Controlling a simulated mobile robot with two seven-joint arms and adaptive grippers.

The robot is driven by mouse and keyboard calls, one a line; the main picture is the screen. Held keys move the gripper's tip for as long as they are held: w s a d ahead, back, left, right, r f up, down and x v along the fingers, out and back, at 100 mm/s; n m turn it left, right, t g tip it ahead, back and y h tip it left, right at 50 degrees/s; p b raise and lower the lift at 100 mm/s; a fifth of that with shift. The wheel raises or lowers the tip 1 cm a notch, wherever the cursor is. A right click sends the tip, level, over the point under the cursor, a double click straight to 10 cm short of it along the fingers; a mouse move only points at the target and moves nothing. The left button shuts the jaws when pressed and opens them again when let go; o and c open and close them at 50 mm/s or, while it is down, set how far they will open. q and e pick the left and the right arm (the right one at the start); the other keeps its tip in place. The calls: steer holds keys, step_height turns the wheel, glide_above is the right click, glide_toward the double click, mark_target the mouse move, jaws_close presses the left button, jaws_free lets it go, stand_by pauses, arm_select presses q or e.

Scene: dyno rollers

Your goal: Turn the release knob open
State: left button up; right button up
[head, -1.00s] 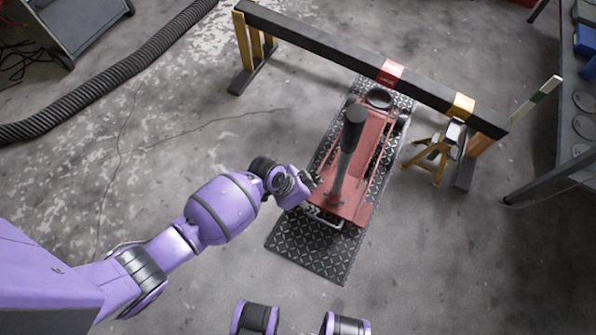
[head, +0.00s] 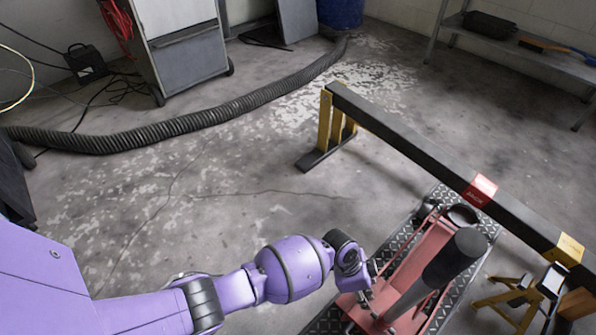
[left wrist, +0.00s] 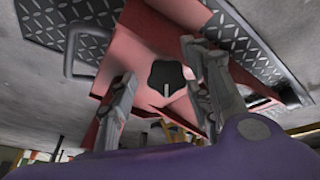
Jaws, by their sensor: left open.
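The release knob (left wrist: 167,79) is a black, lobed knob with a pale line on it, on the red floor jack. It shows in the left wrist view between my open fingers. My left gripper (left wrist: 158,66) is empty, with one finger on each side of the knob; I cannot tell whether either touches it. In the head view the red jack (head: 419,259) stands at the lower right with its dark-topped handle (head: 452,262) raised. My left gripper (head: 371,276) is at the jack's left side there, and the knob is hidden. My right gripper is not in view.
The jack stands on a diamond-plate mat (head: 485,222). A black beam (head: 420,151) on yellow posts crosses behind it. A yellow jack stand (head: 512,296) is at the lower right. A black hose (head: 210,118) crosses the floor at the back. The floor left of the jack is clear.

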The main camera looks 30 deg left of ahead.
arm_select(q)
steer(key=shift+w+d+r, duration=0.1)
steer(key=shift+w+r, duration=0.05)
steer(key=shift+w, duration=0.1)
steer(key=c, duration=1)
steer(key=shift+s+d, duration=0.1)
